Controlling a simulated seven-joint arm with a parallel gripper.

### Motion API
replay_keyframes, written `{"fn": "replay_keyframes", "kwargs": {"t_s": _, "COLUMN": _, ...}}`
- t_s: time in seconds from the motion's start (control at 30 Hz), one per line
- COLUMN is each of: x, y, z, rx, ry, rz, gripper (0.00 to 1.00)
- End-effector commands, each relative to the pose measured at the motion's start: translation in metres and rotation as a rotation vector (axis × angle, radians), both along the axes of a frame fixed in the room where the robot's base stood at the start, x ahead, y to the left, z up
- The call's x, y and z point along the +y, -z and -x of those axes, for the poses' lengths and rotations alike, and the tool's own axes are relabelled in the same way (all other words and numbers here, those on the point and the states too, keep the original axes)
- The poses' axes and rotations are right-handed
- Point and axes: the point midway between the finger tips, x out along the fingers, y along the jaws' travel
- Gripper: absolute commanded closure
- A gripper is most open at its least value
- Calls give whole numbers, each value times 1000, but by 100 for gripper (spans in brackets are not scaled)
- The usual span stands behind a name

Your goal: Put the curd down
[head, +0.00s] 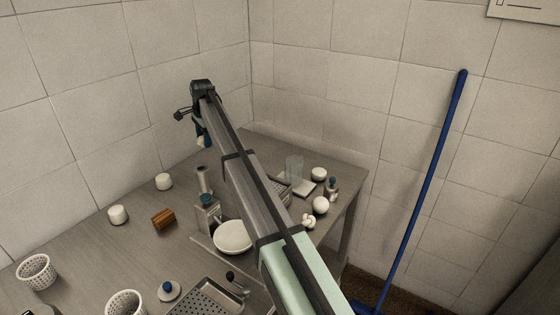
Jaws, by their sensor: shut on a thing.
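My gripper (202,131) hangs below the far end of my arm, high over the back of the table near the wall corner. It is shut on a small pale thing (202,142), apparently the curd. My arm hides most of it, so its full shape cannot be told. Similar white rounded lumps stand on the table: two at the left (118,215) (164,181) and two at the right (319,174) (320,205). The gripper is apart from all of these.
Perforated white baskets (36,271) (125,303) stand at the front left. A brown block (164,219), a white bowl (233,237), a perforated metal tray (207,299) and a clear container (294,167) share the table (80,246). Tiled walls close the back. A blue pole (425,190) leans at the right.

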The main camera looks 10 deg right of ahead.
Motion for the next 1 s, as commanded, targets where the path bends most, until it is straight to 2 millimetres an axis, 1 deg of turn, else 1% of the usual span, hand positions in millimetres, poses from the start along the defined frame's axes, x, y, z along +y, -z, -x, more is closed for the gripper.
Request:
{"fn": "replay_keyframes", "kwargs": {"t_s": 0.03, "x": -23, "y": -1, "z": -6, "rx": -1, "ry": 24, "rz": 0, "gripper": 78}}
{"fn": "replay_keyframes", "kwargs": {"t_s": 0.07, "x": -35, "y": -1, "z": -9, "rx": -1, "ry": 37, "rz": 0, "gripper": 78}}
{"fn": "replay_keyframes", "kwargs": {"t_s": 0.1, "x": -53, "y": -1, "z": -12, "rx": -2, "ry": 55, "rz": -1, "gripper": 78}}
{"fn": "replay_keyframes", "kwargs": {"t_s": 0.27, "x": -123, "y": -3, "z": -22, "rx": -4, "ry": 127, "rz": -1, "gripper": 78}}
{"fn": "replay_keyframes", "kwargs": {"t_s": 0.3, "x": -141, "y": -3, "z": -23, "rx": -4, "ry": 144, "rz": 0, "gripper": 78}}
{"fn": "replay_keyframes", "kwargs": {"t_s": 0.37, "x": -167, "y": -3, "z": -23, "rx": -5, "ry": 172, "rz": -1, "gripper": 78}}
{"fn": "replay_keyframes", "kwargs": {"t_s": 0.4, "x": -184, "y": -4, "z": -23, "rx": -6, "ry": 189, "rz": -2, "gripper": 78}}
{"fn": "replay_keyframes", "kwargs": {"t_s": 0.47, "x": -211, "y": -4, "z": -22, "rx": -7, "ry": 216, "rz": -4, "gripper": 78}}
{"fn": "replay_keyframes", "kwargs": {"t_s": 0.5, "x": -227, "y": -5, "z": -21, "rx": -7, "ry": 233, "rz": -6, "gripper": 78}}
{"fn": "replay_keyframes", "kwargs": {"t_s": 0.57, "x": -250, "y": -5, "z": -19, "rx": -7, "ry": 256, "rz": -8, "gripper": 78}}
{"fn": "replay_keyframes", "kwargs": {"t_s": 0.6, "x": -264, "y": -5, "z": -17, "rx": -7, "ry": 270, "rz": -10, "gripper": 78}}
{"fn": "replay_keyframes", "kwargs": {"t_s": 0.7, "x": -293, "y": -5, "z": -11, "rx": -5, "ry": 298, "rz": -15, "gripper": 78}}
{"fn": "replay_keyframes", "kwargs": {"t_s": 0.8, "x": -317, "y": -5, "z": -5, "rx": -4, "ry": 311, "rz": -20, "gripper": 78}}
{"fn": "replay_keyframes", "kwargs": {"t_s": 0.93, "x": -341, "y": -5, "z": 5, "rx": -1, "ry": 303, "rz": -23, "gripper": 78}}
{"fn": "replay_keyframes", "kwargs": {"t_s": 0.97, "x": -346, "y": -5, "z": 10, "rx": 0, "ry": 290, "rz": -25, "gripper": 78}}
{"fn": "replay_keyframes", "kwargs": {"t_s": 1.0, "x": -346, "y": -5, "z": 14, "rx": 3, "ry": 265, "rz": -25, "gripper": 78}}
